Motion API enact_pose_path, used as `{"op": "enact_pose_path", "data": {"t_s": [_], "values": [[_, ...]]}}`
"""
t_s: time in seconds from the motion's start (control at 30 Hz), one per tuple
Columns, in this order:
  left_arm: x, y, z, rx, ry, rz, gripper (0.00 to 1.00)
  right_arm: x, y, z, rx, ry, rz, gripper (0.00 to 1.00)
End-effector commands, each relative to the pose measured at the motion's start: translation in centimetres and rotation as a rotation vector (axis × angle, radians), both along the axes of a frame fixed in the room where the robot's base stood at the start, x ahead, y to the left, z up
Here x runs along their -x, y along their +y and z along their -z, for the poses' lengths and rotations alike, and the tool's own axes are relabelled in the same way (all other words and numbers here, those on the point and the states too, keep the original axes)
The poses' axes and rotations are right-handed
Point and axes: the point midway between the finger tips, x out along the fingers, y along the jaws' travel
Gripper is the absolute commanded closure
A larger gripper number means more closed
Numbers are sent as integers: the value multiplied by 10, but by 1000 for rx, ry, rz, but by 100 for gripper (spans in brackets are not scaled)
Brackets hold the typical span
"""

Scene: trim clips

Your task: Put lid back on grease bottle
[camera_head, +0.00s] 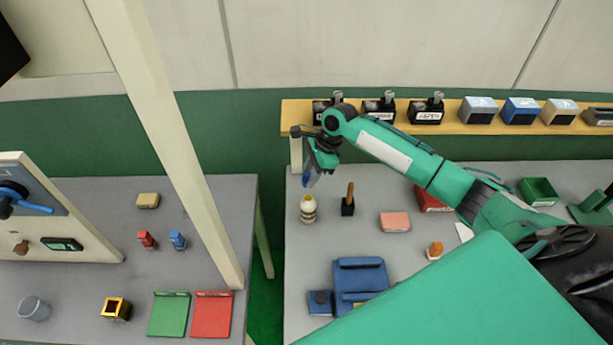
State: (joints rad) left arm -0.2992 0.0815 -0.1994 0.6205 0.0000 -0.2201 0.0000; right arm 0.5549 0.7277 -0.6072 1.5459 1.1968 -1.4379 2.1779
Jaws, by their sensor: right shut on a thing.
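A small cream bottle (308,206) with a rounded pale top and a darker band stands upright on the right grey table, near its left edge. It looks like the grease bottle. My right gripper (311,180) points down just above it, apart from it in the picture. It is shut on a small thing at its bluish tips. The thing is too small and too hidden to tell whether it is the lid. No separate lid can be made out on the table. My left gripper is not in view.
A brush-like wooden handle in a dark block (348,205) stands close right of the bottle. A wooden shelf (450,127) with several dark jars and boxes runs behind my right arm. A blue case (360,278) lies nearer. A cream post (185,150) rises at the left table.

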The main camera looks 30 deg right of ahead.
Motion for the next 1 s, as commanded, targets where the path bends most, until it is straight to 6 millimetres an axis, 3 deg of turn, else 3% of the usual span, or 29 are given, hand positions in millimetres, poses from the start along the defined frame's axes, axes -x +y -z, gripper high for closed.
{"op": "enact_pose_path", "data": {"t_s": [0.63, 1.0], "values": [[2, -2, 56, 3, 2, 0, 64, 0, 0, 45, 1, -2, -3, 88], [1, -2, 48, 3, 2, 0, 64, 0, 0, 63, 0, 0, -3, 88]]}}
